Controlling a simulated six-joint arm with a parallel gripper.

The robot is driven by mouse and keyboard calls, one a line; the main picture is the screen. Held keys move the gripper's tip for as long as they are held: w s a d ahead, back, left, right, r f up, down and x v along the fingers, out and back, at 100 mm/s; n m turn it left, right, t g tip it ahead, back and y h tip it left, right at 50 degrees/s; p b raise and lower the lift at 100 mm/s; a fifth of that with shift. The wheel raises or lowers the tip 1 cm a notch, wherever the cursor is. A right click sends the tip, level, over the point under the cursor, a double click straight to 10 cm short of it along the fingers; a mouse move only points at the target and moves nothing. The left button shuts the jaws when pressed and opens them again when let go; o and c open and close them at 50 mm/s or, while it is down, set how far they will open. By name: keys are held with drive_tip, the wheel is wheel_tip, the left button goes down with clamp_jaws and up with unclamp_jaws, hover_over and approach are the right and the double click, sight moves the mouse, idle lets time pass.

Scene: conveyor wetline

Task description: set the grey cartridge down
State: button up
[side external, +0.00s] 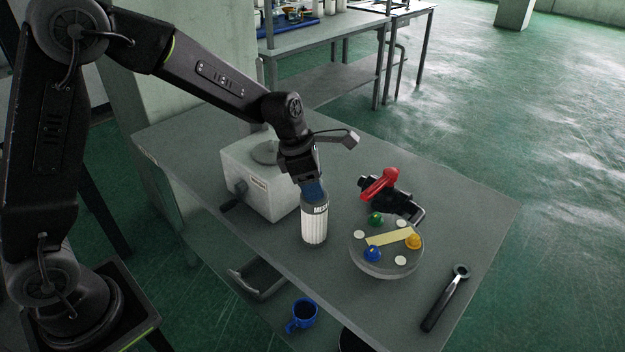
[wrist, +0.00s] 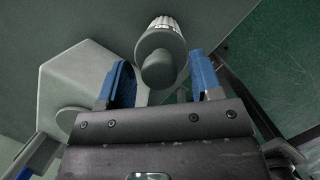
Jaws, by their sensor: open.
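The grey cartridge (side external: 314,226) is a pale ribbed cylinder with a dark printed label band. It stands upright on the grey table, between the white box and the round plate. My gripper (side external: 313,188) is right above it, pointing down, with a blue finger at the cartridge's top. In the wrist view, the cartridge (wrist: 160,42) shows its grey rounded cap between the two blue fingers of my gripper (wrist: 160,72). The fingers are spread, with a visible gap on each side of the cap. The side view hides part of the cartridge's top behind the finger.
A white box (side external: 262,178) with a dark crank stands close left. A round plate (side external: 385,266) with coloured knobs lies close right, with a red-handled clamp (side external: 380,184) behind it. A wrench (side external: 445,298) lies near the right table edge. A blue mug (side external: 302,315) is at lower front.

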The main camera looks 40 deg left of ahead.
drive_tip(key=v, duration=1.2)
drive_tip(key=s+a+r+m+t+y, duration=0.1)
drive_tip(key=s+m, duration=1)
drive_tip(key=m, duration=0.2)
drive_tip(key=s+a+r+m+t+y, duration=0.1)
drive_tip(key=s+m+t, duration=0.1)
drive_tip(key=s+m, duration=1)
drive_tip(key=shift+a+r+m, duration=0.2)
drive_tip(key=shift+r+m, duration=0.15)
drive_tip(key=shift+m, duration=0.65)
